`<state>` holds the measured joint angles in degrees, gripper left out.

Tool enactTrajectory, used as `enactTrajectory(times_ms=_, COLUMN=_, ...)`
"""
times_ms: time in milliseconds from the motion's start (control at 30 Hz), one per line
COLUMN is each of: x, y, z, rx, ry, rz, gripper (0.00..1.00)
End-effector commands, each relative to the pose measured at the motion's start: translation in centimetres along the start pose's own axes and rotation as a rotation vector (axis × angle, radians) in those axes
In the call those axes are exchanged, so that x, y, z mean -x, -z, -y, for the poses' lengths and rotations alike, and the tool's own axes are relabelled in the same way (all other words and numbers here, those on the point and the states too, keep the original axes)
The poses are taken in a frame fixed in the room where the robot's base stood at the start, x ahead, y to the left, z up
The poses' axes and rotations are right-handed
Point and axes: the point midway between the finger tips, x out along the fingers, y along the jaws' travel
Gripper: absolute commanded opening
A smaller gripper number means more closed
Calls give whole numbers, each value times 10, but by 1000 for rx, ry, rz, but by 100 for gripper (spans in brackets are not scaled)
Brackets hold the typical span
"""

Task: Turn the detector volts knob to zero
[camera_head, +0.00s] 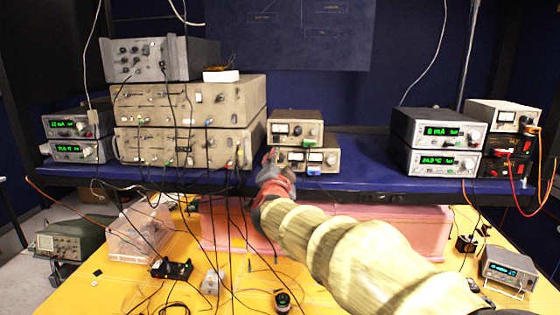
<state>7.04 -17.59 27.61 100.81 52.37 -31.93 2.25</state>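My gripper (269,160) is small in the head view, at the front edge of the blue shelf, just left of the lower of two small beige meter boxes. My sleeved arm reaches up to it from the lower right. I cannot tell whether its fingers are open or shut, or whether it touches the box. The upper beige box (295,114) has a meter and knobs on its front. The lower beige box (327,158) has meters and knobs too, and its left end is partly hidden by my gripper. Labels are too small to read, so I cannot tell which knob is detector volts.
Large beige instruments (190,90) with dangling cables stand stacked to the left. Display units (438,127) stand on the blue shelf (365,170) at right. Pink blocks (420,215), a clear bin (140,232) and cables occupy the yellow surface below. The shelf between the centre boxes and right units is clear.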

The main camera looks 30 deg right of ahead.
Motion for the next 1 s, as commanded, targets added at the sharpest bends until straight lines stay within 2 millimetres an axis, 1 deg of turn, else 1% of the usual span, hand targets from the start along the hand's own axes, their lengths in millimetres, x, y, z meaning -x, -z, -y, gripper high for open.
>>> enactTrajectory(times_ms=33, x=-6, y=1, z=0, rx=1, ry=-1, rz=-1, gripper=37)
enactTrajectory(times_ms=133, x=-12, y=0, z=0, rx=1, ry=-1, rz=0, gripper=37)
enactTrajectory(times_ms=433, x=-14, y=0, z=0, rx=1, ry=0, rz=0, gripper=37)
enactTrajectory(times_ms=1000, x=-14, y=0, z=0, rx=1, ry=0, rz=0, gripper=5)
